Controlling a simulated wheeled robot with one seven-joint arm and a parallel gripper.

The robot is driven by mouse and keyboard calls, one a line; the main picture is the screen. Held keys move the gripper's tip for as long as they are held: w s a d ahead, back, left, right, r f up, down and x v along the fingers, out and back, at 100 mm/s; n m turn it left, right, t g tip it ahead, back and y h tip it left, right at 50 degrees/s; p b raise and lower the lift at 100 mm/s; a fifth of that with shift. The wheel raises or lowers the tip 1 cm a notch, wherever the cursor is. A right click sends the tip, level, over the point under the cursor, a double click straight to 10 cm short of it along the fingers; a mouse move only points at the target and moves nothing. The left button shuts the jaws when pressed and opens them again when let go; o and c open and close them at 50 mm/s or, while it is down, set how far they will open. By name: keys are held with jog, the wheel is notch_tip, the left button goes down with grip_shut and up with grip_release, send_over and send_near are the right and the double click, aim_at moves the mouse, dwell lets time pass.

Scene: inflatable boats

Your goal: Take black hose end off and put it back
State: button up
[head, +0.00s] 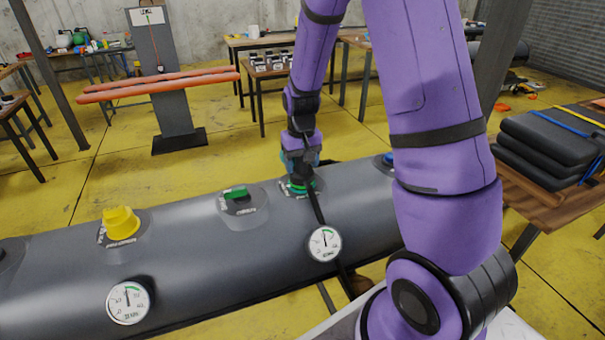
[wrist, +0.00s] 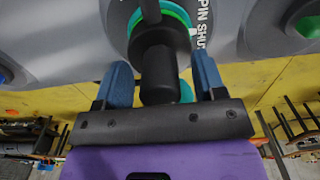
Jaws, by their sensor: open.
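The black hose end (wrist: 158,70) sits upright in a round valve with a green ring (wrist: 176,14) on the grey inflatable tube. My gripper (wrist: 161,66) is open, with one blue finger on each side of the hose end. Small gaps show between the fingers and the hose end, so it is not gripped. In the head view my gripper (head: 300,163) is over the green-ringed valve (head: 301,187). The black hose (head: 317,207) runs from there down the front of the tube. The hose end itself is mostly hidden by my gripper in that view.
The grey tube (head: 185,265) also carries a yellow cap (head: 120,222), a green valve (head: 236,193) and two round gauges, one (head: 325,244) close to the hose. Folded black boats (head: 548,140) lie on a wooden table at right. An orange-padded stand (head: 160,86) is behind.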

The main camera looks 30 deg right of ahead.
jog(key=c, duration=1)
jog(key=n, duration=0.4)
jog(key=shift+c, duration=0.2)
jog(key=shift+n, duration=2.1)
jog(key=n, duration=0.4)
